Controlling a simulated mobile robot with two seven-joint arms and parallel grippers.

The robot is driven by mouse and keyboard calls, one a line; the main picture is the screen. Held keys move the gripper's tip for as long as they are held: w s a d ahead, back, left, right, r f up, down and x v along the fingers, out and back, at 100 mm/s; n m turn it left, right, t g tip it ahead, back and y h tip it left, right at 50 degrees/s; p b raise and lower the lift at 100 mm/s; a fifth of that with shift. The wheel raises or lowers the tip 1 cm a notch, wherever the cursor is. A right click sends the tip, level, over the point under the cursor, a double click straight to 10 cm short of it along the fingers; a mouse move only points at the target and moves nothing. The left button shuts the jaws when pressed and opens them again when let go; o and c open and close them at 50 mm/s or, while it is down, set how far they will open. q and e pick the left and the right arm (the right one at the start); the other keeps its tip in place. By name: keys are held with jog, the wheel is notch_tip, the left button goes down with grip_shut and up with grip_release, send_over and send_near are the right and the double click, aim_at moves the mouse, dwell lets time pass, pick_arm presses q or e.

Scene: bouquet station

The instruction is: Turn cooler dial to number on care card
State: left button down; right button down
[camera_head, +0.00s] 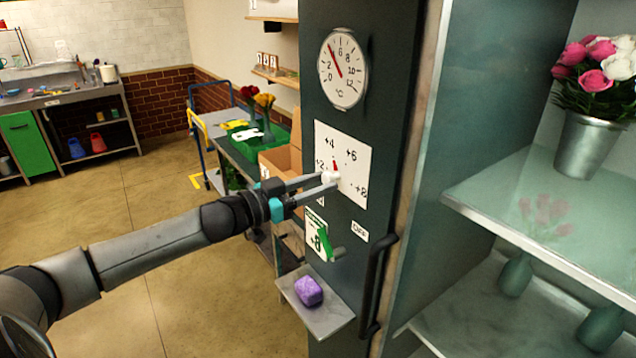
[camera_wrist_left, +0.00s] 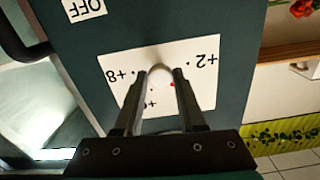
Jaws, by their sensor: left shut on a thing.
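The cooler dial is a pale knob (camera_head: 332,178) on a white plate (camera_head: 357,163) marked +2, +4, +6 and +8, on the dark cooler front. Its red pointer (camera_head: 334,164) points up, roughly toward +4. My left gripper (camera_head: 324,182) is shut on the knob; in the left wrist view the fingers (camera_wrist_left: 162,80) sit on either side of the knob (camera_wrist_left: 159,72), with the plate upside down. The care card (camera_head: 315,241) below the dial reads +8, partly covered by a green clip-like piece. My right gripper is not in view.
A round gauge (camera_head: 343,69) above the dial has its red needle near 4. Below are an OFF label (camera_head: 360,232), a dark door handle (camera_head: 376,285) and a small shelf (camera_head: 326,318) with a purple block (camera_head: 308,291). Glass shelves with a bouquet (camera_head: 600,70) stand at right.

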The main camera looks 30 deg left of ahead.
pick_arm(q)
jog(key=m+p, duration=0.1)
jog(key=m, duration=0.7)
jog(key=shift+m, duration=0.4)
jog(key=m, duration=0.2)
jog(key=shift+m, duration=0.3)
jog(key=m+b, duration=0.1)
jog(key=m, duration=0.4)
jog(key=shift+m, duration=0.3)
jog(key=m+b, duration=0.2)
jog(key=m, duration=0.4)
jog(key=shift+r, duration=0.1)
jog(key=c, duration=0.5)
grip_release()
jog(key=shift+a, duration=0.1)
